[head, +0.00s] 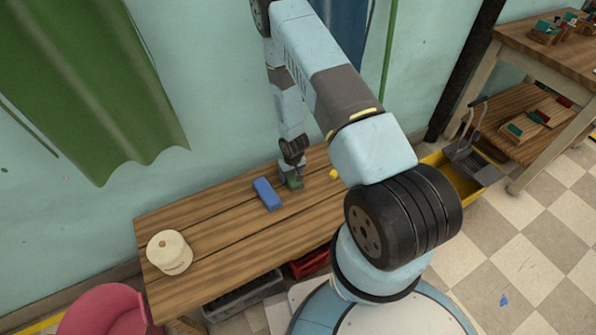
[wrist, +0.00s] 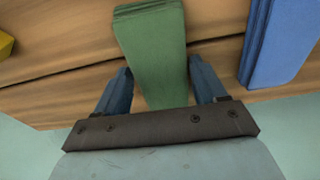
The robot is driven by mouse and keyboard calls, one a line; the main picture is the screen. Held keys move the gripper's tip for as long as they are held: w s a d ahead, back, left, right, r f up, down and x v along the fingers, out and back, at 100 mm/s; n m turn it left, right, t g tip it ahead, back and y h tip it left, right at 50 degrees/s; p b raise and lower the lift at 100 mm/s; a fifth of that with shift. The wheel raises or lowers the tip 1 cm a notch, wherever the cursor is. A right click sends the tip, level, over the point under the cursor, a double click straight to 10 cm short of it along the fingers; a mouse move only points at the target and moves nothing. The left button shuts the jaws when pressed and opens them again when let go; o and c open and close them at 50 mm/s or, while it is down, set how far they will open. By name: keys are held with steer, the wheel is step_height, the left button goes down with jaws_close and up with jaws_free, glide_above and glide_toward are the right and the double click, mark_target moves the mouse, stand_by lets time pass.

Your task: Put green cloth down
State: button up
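The green cloth (wrist: 155,45) is a folded block between the two fingers of my gripper (wrist: 160,70) in the wrist view. Both fingertips lie against its sides, so my gripper looks shut on it. In the head view, the green cloth (head: 296,183) shows small under my gripper (head: 291,172), at the wooden table (head: 215,233). It is at or very near the tabletop; I cannot tell whether it touches. My gripper partly hides it there.
A small yellow thing (head: 334,174) lies to the right. Bare tabletop lies between.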

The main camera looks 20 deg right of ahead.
steer(key=shift+o, duration=1.2)
step_height(320, 180, up, 14)
steer(key=s, duration=0.2)
step_height(320, 180, up, 34)
steer(key=m+t+h, duration=0.1)
steer(key=t, duration=0.1)
glide_above(294, 178)
steer(key=s+d, duration=0.1)
steer(key=s, duration=0.1)
steer(key=s+d+r+t, duration=0.1)
steer(key=s+r, duration=1.9)
steer(key=s, duration=0.3)
steer(key=shift+s+d+m+t+y, duration=0.3)
steer(key=shift+m+t+y, duration=0.1)
